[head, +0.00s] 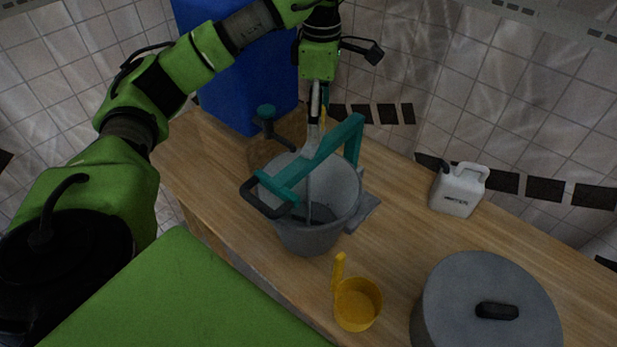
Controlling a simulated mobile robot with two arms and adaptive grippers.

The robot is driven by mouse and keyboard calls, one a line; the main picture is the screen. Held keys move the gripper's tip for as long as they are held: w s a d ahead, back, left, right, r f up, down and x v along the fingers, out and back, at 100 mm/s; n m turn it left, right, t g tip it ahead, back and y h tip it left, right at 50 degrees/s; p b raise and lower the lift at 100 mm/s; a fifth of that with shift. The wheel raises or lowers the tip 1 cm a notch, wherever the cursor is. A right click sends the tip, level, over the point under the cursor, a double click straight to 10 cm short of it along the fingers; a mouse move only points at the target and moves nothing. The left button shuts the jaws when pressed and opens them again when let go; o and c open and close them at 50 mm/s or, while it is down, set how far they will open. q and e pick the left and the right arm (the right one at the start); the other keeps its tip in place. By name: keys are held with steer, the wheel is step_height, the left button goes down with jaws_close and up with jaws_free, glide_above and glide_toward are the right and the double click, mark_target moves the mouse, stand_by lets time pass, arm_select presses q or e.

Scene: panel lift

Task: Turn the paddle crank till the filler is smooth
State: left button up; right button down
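A grey bucket (318,226) stands on the wooden bench. A teal frame (318,160) spans its top, and a thin paddle shaft (308,190) goes down into it. A teal knob (266,111) on a dark arm stands at the bucket's back left; I cannot tell how it joins the shaft. A dark curved handle (258,202) is at the bucket's left rim. The filler inside is in shadow, so its texture is unclear. My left gripper (312,142) points down over the bucket's back, close behind the teal frame. Its finger opening cannot be made out. My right gripper is not in view.
A yellow cup (358,305) stands in front of the bucket. A lidded grey pot (480,300) is at the front right, and a white jug (459,190) at the back right. A blue bin (240,80) stands behind the bench.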

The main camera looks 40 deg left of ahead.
arm_select(q)
step_height(320, 180, up, 9)
steer(key=p, duration=0.7)
steer(key=shift+p, duration=0.3)
